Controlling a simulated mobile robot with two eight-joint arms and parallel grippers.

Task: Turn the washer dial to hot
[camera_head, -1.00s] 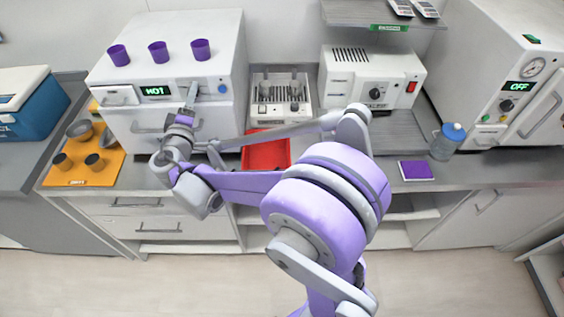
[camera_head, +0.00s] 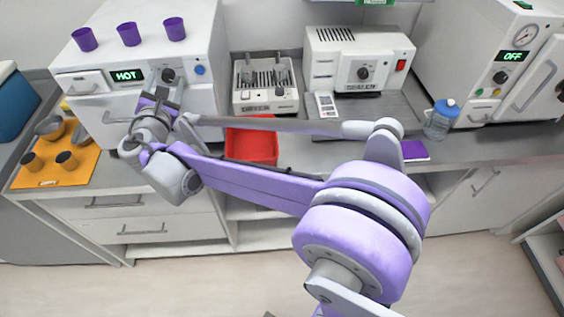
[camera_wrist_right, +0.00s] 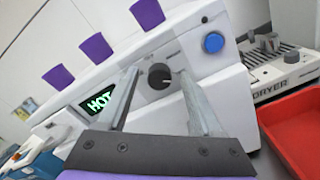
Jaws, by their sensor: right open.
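The washer (camera_head: 205,101) is the white box at the left of the counter. Its display (camera_head: 127,76) reads HOT in green. It also reads HOT in the right wrist view (camera_wrist_right: 99,103). The black washer dial (camera_wrist_right: 159,76) has a light pointer mark; it also shows in the head view (camera_head: 168,75). My right gripper (camera_wrist_right: 160,73) is open, its two grey fingers on either side of the dial in the picture, with nothing between them. In the head view my right gripper (camera_head: 168,92) is just below and in front of the dial. My left gripper is out of view.
Purple cups (camera_head: 129,34) stand on the washer. A blue button (camera_head: 200,70) is right of the dial. A red tray (camera_head: 251,147) and a dryer rack (camera_head: 265,85) are to the right. An orange mat (camera_head: 85,160) with bowls lies left.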

